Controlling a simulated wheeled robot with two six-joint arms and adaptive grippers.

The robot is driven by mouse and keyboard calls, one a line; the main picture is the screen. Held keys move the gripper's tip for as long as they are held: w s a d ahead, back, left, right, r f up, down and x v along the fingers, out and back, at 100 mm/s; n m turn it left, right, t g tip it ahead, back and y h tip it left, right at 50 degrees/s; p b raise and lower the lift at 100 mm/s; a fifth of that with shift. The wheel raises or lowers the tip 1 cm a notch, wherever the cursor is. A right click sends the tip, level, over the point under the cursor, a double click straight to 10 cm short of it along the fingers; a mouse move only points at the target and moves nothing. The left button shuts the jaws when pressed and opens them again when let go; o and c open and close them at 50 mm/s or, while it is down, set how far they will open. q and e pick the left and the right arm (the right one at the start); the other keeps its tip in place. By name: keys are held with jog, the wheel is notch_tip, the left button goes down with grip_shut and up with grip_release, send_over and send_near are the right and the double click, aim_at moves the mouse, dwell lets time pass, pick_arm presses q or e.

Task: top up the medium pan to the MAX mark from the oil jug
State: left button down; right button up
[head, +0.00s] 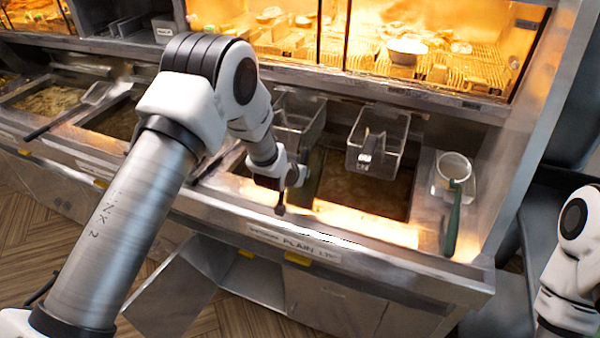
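My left arm reaches in from the left. Its gripper (281,207) is over the front of the fryer, near the front ledge of the pan labelled PLAIN. The gripper is small and seen partly from behind, so I cannot tell whether it is open or shut. The oil pan (385,195) beside it holds brownish oil. Another oil pan (115,120) lies to the left. I cannot tell which is the medium pan, and no MAX mark is legible. I see no clear oil jug. My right arm shows at the right edge; its gripper is out of view.
A pale cup (454,166) and a green-handled tool (452,222) are on the right ledge. A lit food cabinet (420,60) stands behind. A cabinet door (170,298) hangs open below.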

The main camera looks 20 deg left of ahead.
pick_arm(q)
jog(key=shift+r+g, duration=0.3)
jog(key=shift+g, duration=0.6)
jog(key=shift+w, duration=0.2)
dwell(0.9)
jog(key=shift+w+g, duration=0.2)
jog(key=shift+g, duration=0.8)
jog(key=shift+w+f, duration=0.15)
dwell(1.0)
jog(key=shift+w+f+g, duration=0.3)
jog(key=shift+w+g, duration=0.1)
jog(key=shift+g, duration=0.5)
dwell(1.1)
jog(key=shift+w, duration=0.15)
